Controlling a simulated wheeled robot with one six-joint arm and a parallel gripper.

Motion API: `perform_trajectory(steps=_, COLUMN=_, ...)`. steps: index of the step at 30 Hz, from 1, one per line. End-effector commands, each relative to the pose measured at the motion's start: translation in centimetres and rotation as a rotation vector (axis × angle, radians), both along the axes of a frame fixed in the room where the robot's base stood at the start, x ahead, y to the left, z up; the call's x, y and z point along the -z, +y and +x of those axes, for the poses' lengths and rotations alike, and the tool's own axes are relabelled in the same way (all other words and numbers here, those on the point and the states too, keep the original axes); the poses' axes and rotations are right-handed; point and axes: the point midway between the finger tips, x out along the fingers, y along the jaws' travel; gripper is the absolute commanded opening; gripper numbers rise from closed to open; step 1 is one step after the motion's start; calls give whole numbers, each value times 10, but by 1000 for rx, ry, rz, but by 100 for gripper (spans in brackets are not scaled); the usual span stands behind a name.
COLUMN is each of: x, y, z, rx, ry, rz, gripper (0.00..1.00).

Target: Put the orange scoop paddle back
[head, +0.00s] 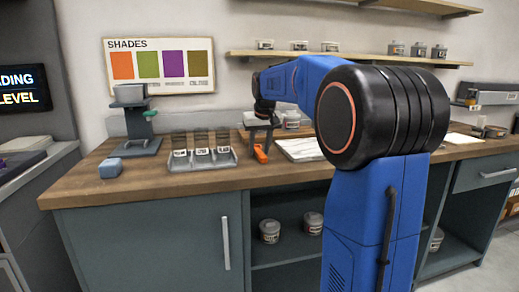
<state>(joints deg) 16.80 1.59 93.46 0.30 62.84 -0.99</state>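The orange scoop paddle (261,153) shows on or just above the wooden counter, to the right of a grey rack. My gripper (259,141) points down directly over it, at the end of my blue arm. The paddle's orange part shows at the gripper's fingertips. The view is too small to tell whether the fingers are closed on it or whether it touches the counter. The grey rack (203,166) has three bays with dark upper panels and pale labels.
A pale sheet (300,149) lies right of the paddle. My arm hides much of the counter's right half. Jars line the wall shelf (350,57).

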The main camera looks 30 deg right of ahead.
Motion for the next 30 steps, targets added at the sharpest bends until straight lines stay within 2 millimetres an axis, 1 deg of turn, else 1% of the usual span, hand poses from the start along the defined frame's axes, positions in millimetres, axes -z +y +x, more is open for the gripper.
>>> perform_trajectory(steps=5, x=-19, y=2, z=-6, rx=0, ry=-4, rz=-1, gripper=37)
perform_trajectory(steps=15, x=-78, y=9, z=-30, rx=0, ry=-3, rz=-1, gripper=37)
perform_trajectory(steps=18, x=-92, y=10, z=-35, rx=0, ry=-2, rz=-1, gripper=37)
perform_trajectory(steps=21, x=-102, y=11, z=-39, rx=0, ry=-1, rz=0, gripper=37)
perform_trajectory(steps=24, x=-108, y=12, z=-42, rx=0, ry=-1, rz=0, gripper=37)
perform_trajectory(steps=30, x=-112, y=13, z=-44, rx=0, ry=0, rz=0, gripper=37)
